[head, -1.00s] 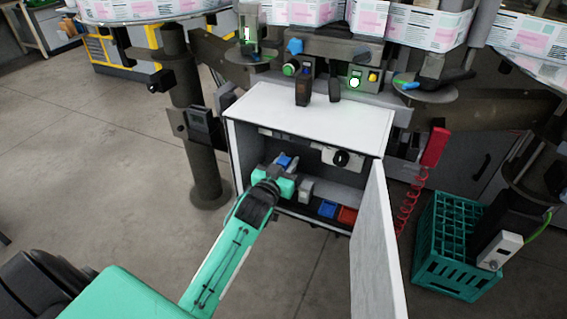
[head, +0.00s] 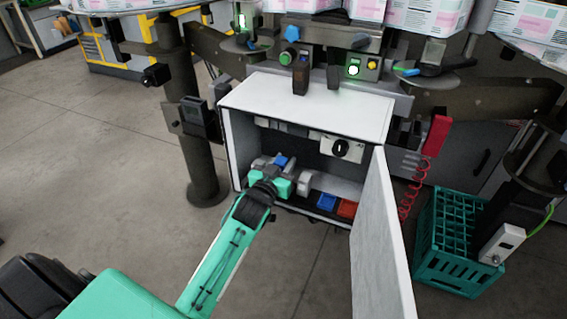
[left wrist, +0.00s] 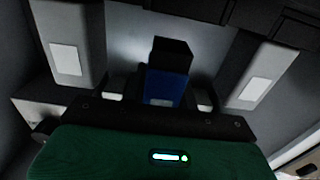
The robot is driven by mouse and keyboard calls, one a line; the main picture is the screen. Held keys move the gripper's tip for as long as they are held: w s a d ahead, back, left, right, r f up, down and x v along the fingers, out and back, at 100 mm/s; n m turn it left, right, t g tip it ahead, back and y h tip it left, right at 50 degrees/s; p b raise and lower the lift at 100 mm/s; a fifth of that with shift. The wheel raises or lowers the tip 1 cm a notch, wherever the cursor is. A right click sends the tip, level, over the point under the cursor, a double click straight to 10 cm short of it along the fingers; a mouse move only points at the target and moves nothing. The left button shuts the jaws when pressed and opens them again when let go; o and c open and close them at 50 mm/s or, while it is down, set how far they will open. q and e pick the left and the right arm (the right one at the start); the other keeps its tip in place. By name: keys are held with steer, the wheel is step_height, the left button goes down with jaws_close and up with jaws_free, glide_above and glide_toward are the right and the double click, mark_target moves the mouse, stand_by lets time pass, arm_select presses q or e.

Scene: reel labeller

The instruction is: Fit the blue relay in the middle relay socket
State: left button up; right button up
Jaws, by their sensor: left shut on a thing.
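My left gripper (head: 279,168) is inside the open white cabinet (head: 300,108), shut on the blue relay (head: 281,160). In the left wrist view the blue relay (left wrist: 167,88) stands between the two fingertips (left wrist: 160,95), with a black block at its far end. A grey block with a white label stands apart on each side, one at left (left wrist: 68,50) and one at right (left wrist: 262,72). One grey block (head: 305,182) also shows right of the gripper in the head view. I cannot make out the middle socket or whether the relay touches it. My right gripper is out of view.
The cabinet door (head: 378,235) stands open at the right. A blue bin (head: 327,202) and a red bin (head: 347,208) lie on the cabinet floor. A black knob on a white plate (head: 341,148) sits above them. A green crate (head: 455,250) stands on the floor at right.

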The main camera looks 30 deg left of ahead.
arm_select(q)
steer(key=shift+f, duration=0.1)
steer(key=shift+f+b, duration=0.75)
steer(key=shift+f, duration=0.6)
steer(key=o, duration=1)
steer(key=shift+o, duration=0.2)
